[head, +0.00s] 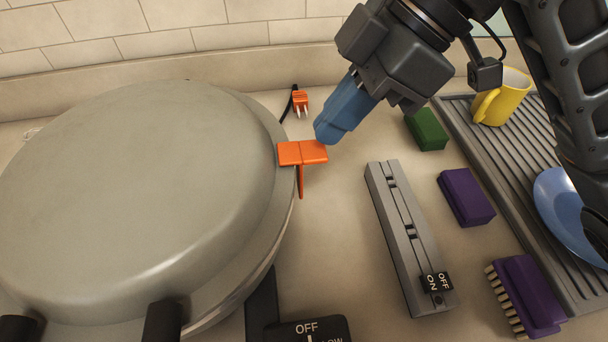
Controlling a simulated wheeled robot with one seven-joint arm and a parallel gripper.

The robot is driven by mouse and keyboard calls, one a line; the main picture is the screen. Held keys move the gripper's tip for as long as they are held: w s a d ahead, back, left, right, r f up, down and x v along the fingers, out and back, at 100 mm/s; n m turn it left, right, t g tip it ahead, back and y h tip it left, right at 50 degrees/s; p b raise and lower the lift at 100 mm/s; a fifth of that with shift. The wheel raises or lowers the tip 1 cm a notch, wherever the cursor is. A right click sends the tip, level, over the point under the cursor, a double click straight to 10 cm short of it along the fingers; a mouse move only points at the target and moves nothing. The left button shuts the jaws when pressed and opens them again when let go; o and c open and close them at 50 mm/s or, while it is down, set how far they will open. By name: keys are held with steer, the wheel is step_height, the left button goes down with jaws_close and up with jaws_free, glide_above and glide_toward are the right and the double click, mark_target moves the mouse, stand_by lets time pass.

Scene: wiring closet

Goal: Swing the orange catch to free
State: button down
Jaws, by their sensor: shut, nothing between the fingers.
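The orange catch (303,153) sits on the right rim of a large grey round lidded pan (130,200). Its flat top reaches out over the rim and a thin orange part hangs down below it. My gripper (322,136) has blue fingers and is shut and empty. Its fingertips are just above and right of the catch's outer end, very close to it. I cannot tell whether they touch. No marking for the free position of the catch can be made out.
An orange plug (299,101) lies behind the catch. A grey switch strip (405,235), a green block (426,129), a purple block (466,197) and a purple brush (526,295) lie to the right. A ribbed drainer (500,150) holds a yellow mug (502,98) and a blue plate (570,215).

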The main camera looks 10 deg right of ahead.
steer(key=shift+r, duration=0.15)
steer(key=shift+r+p, duration=0.5)
steer(key=shift+p, duration=0.1)
steer(key=shift+a, duration=0.1)
stand_by(1.8)
steer(key=shift+a, duration=0.5)
steer(key=shift+f+b, duration=0.8)
steer(key=shift+f, duration=0.4)
stand_by(0.8)
